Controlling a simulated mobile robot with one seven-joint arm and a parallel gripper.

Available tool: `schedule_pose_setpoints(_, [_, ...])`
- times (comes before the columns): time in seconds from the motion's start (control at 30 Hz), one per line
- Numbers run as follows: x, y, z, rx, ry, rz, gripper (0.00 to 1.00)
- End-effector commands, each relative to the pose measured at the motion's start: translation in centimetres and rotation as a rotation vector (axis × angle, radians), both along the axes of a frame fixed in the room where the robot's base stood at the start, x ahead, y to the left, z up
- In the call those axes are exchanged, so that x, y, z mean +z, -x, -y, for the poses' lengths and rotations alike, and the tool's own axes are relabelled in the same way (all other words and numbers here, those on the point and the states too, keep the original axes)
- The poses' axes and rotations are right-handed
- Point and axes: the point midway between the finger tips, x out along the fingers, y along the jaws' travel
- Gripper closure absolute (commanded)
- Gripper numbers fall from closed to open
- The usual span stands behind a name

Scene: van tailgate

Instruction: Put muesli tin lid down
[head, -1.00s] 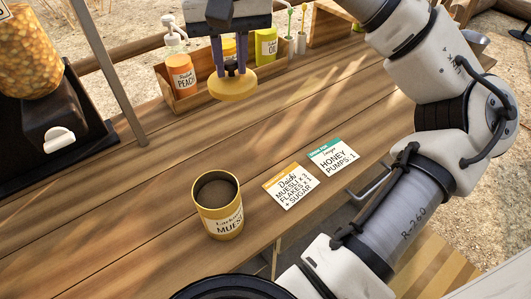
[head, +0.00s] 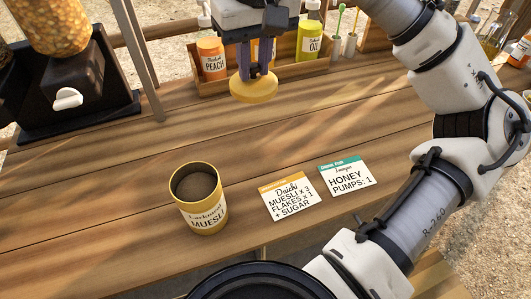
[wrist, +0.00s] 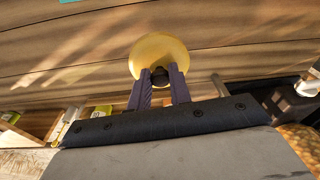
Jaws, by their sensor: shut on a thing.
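The muesli tin (head: 200,205) stands open and upright on the wooden table, with dark contents inside. Its yellow lid (head: 254,91) is in my gripper (head: 256,72), beyond the tin and to its right in the head view. The gripper is shut on the lid's dark knob. In the wrist view the yellow lid (wrist: 160,53) lies flat between the purple fingers (wrist: 159,82). Whether the lid touches the table or hovers just above it I cannot tell.
Two order cards, Daichi (head: 292,196) and Imogen (head: 346,176), lie right of the tin. A wooden rack (head: 222,90) with peach (head: 211,58) and oil (head: 310,40) bottles stands behind the lid. A dispenser (head: 70,100) stands at left. The middle of the table is clear.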

Motion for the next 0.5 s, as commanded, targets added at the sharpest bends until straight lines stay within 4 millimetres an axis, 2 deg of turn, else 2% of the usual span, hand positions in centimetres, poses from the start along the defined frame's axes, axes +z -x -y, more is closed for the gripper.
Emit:
schedule_pose_setpoints(0.17, [-3.4,0.1,-0.1,0.009,-0.003,-0.003,1.00])
schedule_pose_setpoints(0.5, [-12.3,0.1,0.0,0.004,-0.001,-0.002,1.00])
